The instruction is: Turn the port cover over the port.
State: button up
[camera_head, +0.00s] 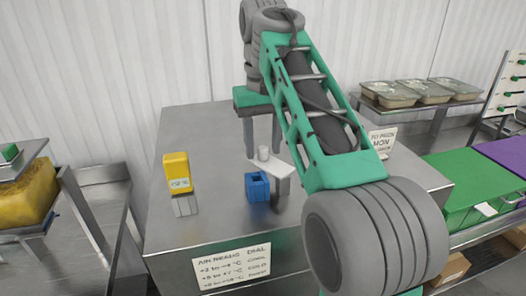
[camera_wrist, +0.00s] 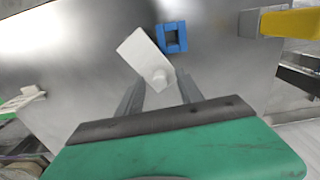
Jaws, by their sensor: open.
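The port cover (camera_wrist: 140,50) is a flat white plate with a round knob (camera_wrist: 160,77) at one end. In the head view the cover (camera_head: 276,171) lies level, beside and above the blue port block (camera_head: 258,188). The block's square dark opening is uncovered; the block also shows in the wrist view (camera_wrist: 172,37). My gripper (camera_head: 263,150) points down at the knob end. In the wrist view its open fingers (camera_wrist: 160,80) stand on either side of the knob, with gaps showing; I cannot tell their exact height against it.
A yellow meter (camera_head: 177,170) stands on the left of the steel table (camera_head: 218,130). A lettered sign (camera_head: 232,265) is on the table's front, another card (camera_head: 382,140) at its right. Foil trays (camera_head: 388,94) and a green crate (camera_head: 465,180) lie further right. Table around the block is mostly clear.

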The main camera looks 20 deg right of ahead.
jog(key=shift+c, duration=0.5)
grip_shut()
dwell(0.8)
